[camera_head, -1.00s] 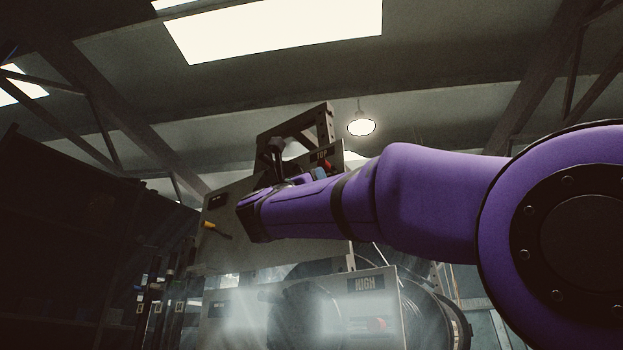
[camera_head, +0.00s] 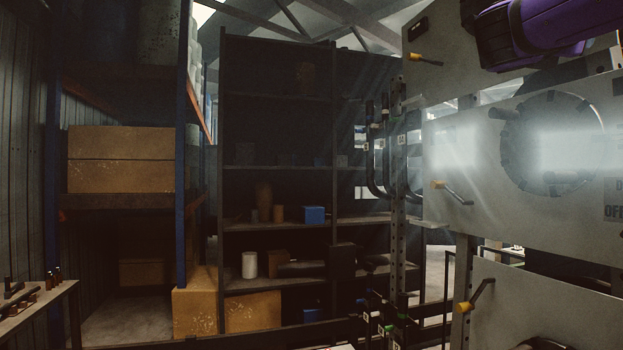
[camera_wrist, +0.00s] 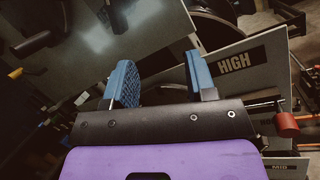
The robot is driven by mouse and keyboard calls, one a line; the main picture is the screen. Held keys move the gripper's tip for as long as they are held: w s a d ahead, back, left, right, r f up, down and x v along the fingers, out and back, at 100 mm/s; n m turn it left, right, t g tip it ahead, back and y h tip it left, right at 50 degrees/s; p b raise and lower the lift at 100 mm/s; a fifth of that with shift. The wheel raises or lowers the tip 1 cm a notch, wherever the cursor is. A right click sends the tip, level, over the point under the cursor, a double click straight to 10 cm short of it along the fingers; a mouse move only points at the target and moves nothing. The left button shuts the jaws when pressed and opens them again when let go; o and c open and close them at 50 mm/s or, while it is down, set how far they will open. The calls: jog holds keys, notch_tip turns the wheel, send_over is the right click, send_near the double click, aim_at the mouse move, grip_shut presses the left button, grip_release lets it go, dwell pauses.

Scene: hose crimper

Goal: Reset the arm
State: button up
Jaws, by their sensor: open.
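My gripper (camera_wrist: 163,82) shows in the wrist view with its two blue finger pads wide apart and nothing between them. It is in front of grey machine panels, close to the panel with the HIGH label (camera_wrist: 235,62). A red knob on a rod (camera_wrist: 286,124) is to the right of its black mount. In the head view, my purple arm (camera_head: 550,32) shows only at the top right corner, in front of the upper grey panel. The fingers cannot be made out there.
The grey machine panels (camera_head: 445,150) with yellow-ended handles (camera_head: 470,306) fill the right side. A dark shelf unit (camera_head: 277,190) stands in the middle. A rack with cardboard boxes (camera_head: 120,160) is at the left. A bench (camera_head: 40,303) with small parts is at the lower left.

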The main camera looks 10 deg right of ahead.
jog(key=s+a+f+m+y, duration=0.15)
jog(key=f+m+y, duration=0.3)
jog(key=f, duration=0.85)
jog(key=s+a+f+m+y, duration=0.1)
jog(key=a+f+m+y, duration=0.35)
jog(key=f, duration=0.75)
jog(key=s+a+f+m+y, duration=0.2)
jog(key=a+f+y, duration=0.1)
jog(key=f, duration=0.3)
jog(key=s+a+f+m+y, duration=0.2)
jog(key=a+f+m+y, duration=0.1)
jog(key=f, duration=0.3)
jog(key=s+a+f+m+g+y, duration=0.1)
jog(key=s+a+f+m+y, duration=0.1)
jog(key=a+f+y, duration=0.2)
notch_tip(320, 180, down, 2)
jog(key=shift+s+a+f+m+y, duration=0.2)
jog(key=shift+s+m+y, duration=0.1)
jog(key=shift+y, duration=0.4)
jog(key=shift+o, duration=0.5)
